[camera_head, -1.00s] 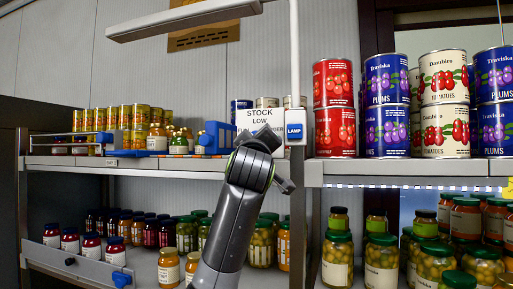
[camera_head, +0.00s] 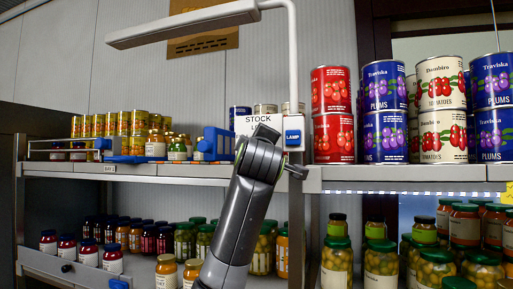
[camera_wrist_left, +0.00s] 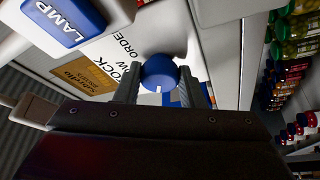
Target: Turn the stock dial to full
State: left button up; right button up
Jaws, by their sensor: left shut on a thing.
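The stock dial (camera_wrist_left: 160,70) is a round blue knob with a short white mark, in the left wrist view. The mark is on the knob's lower side in that picture. My left gripper (camera_wrist_left: 161,80) has one finger on each side of the knob and is shut on it. The white stock sign (camera_head: 257,123) sits at the shelf post in the head view, partly covered by my left arm. Its printed words also show in the left wrist view (camera_wrist_left: 118,68), turned sideways. The dial is hidden behind my arm in the head view. My right gripper is in neither view.
A blue lamp switch (camera_head: 294,132) sits just right of the sign, below the white lamp pole (camera_head: 293,60). Stacked cans (camera_head: 386,105) stand on the right shelf. Many jars (camera_head: 385,268) fill the lower shelves. Blue pushers (camera_head: 212,143) stand among cans and jars on the left shelf.

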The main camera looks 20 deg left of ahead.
pick_arm(q)
jog(key=o, duration=1)
jog(key=b+v, duration=0.9)
jog(key=v, duration=0.8)
jog(key=shift+s+b, duration=0.2)
jog(key=shift+b, duration=0.1)
jog(key=shift+f, duration=0.1)
